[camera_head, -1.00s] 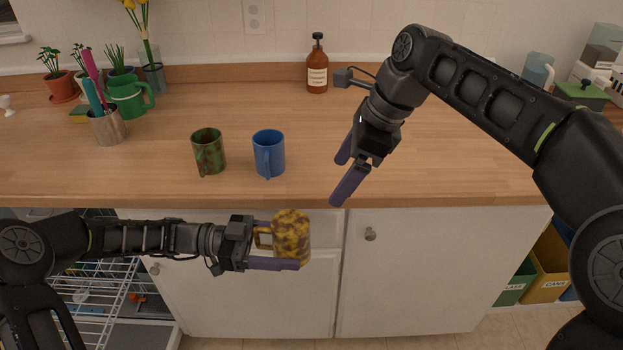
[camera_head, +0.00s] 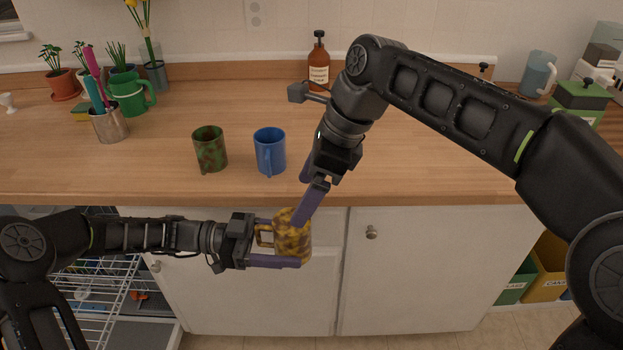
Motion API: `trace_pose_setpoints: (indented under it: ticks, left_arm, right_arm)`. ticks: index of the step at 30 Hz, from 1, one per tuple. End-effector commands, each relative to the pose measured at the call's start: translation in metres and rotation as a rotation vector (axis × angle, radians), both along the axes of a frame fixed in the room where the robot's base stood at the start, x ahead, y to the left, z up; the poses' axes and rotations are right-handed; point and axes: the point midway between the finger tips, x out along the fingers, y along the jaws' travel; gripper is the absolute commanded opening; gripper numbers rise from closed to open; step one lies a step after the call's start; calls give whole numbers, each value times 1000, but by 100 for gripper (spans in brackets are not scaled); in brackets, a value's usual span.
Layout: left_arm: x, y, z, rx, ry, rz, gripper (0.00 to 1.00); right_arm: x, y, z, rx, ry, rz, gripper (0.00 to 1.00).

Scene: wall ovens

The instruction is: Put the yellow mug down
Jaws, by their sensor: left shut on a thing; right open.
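The yellow mug (camera_head: 291,241) has brown blotches and is upright in front of the cabinet doors, off the counter. My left gripper (camera_head: 285,240) is shut on it from the left, at its handle side. My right gripper (camera_head: 304,194) is open and reaches down from the counter's front edge. One of its purple fingers overlaps the mug's upper right part in the picture; I cannot tell whether it touches. The wooden counter (camera_head: 430,170) runs across behind the mug.
A green-brown mug (camera_head: 210,149) and a blue mug (camera_head: 270,151) stand near the counter's front edge. A brown bottle (camera_head: 318,65) stands at the back. A pen cup (camera_head: 109,124) and green pot (camera_head: 130,92) are at left. The counter right of the blue mug is mostly clear.

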Motion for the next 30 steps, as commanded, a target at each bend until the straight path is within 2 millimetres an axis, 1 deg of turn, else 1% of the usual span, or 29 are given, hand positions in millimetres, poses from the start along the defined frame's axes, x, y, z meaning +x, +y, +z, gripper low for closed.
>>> trace_pose_setpoints:
  ticks: [1, 9, 12, 15, 19, 27, 30]
  left_arm:
    - [0, 0, 1, -1, -1, 0, 12]
    - [0, 0, 1, -1, -1, 0, 12]
    - [0, 0, 1, -1, -1, 0, 12]
    - [0, 0, 1, -1, -1, 0, 12]
    - [0, 0, 1, -1, -1, 0, 12]
    - [0, 0, 1, -1, -1, 0, 12]
    - [0, 0, 1, -1, -1, 0, 12]
  right_arm:
    - [0, 3, -9, -2, 3, 1, 87]
    - [1, 22, -55, -2, 3, 1, 87]
    - [2, 28, -69, -2, 3, 1, 87]
    - [2, 32, -78, -1, 2, 1, 87]
    - [3, 34, -84, 0, 0, 0, 87]
    - [3, 35, -84, 0, 0, 0, 87]
    - [3, 35, -84, 0, 0, 0, 79]
